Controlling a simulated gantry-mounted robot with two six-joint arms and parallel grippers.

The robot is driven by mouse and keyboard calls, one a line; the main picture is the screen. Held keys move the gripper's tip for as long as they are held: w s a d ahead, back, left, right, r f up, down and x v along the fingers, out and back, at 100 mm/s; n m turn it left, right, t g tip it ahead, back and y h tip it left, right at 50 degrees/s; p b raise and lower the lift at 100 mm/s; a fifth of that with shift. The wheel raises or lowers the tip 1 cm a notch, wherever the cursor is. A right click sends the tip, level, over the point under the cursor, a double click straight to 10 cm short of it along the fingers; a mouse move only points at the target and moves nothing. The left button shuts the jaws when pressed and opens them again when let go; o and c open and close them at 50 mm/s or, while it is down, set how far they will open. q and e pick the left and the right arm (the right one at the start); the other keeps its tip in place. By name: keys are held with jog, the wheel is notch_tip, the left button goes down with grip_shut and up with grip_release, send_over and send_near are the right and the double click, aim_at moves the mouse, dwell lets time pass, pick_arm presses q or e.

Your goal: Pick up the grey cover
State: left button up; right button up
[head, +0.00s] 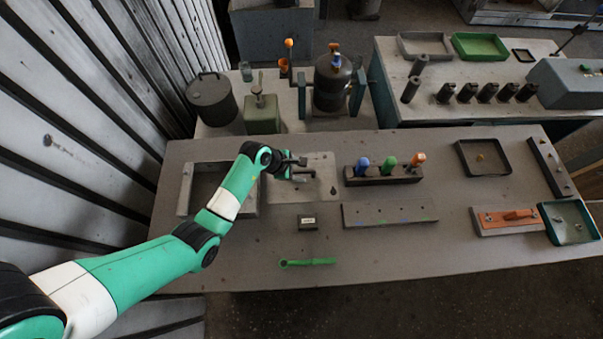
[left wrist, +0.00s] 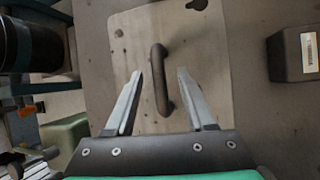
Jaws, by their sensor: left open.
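The grey cover (head: 318,192) is a flat plate with a bar handle, lying on the bench left of centre. In the left wrist view the cover (left wrist: 208,85) fills the middle, with its dark handle (left wrist: 158,80) standing out from it. My left gripper (head: 302,168) is above the cover. In the left wrist view its two fingers (left wrist: 159,74) are open, one on each side of the handle, with gaps to it. I cannot tell how far the fingertips are above the plate. My right gripper is not in view.
A shallow open frame (head: 184,190) lies left of the cover. A rack with coloured-handled tools (head: 385,179) stands to its right. A small dark block (head: 307,223) and a green tool (head: 308,262) lie in front. The bench front is mostly clear.

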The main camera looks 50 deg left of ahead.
aim_at(308, 170)
pick_arm(q)
jog(key=shift+w+f, duration=0.2)
jog(key=shift+f, duration=0.25)
grip_shut()
jog(key=shift+r, duration=0.55)
jog(key=r, duration=0.1)
jog(key=r+p, duration=0.2)
jog(key=r, duration=0.1)
jog(key=shift+s+d, duration=0.4)
jog(key=s+d+r+p, duration=0.8)
jog(key=s+p, duration=0.2)
jog(key=p, duration=1)
jog(key=shift+s, duration=0.15)
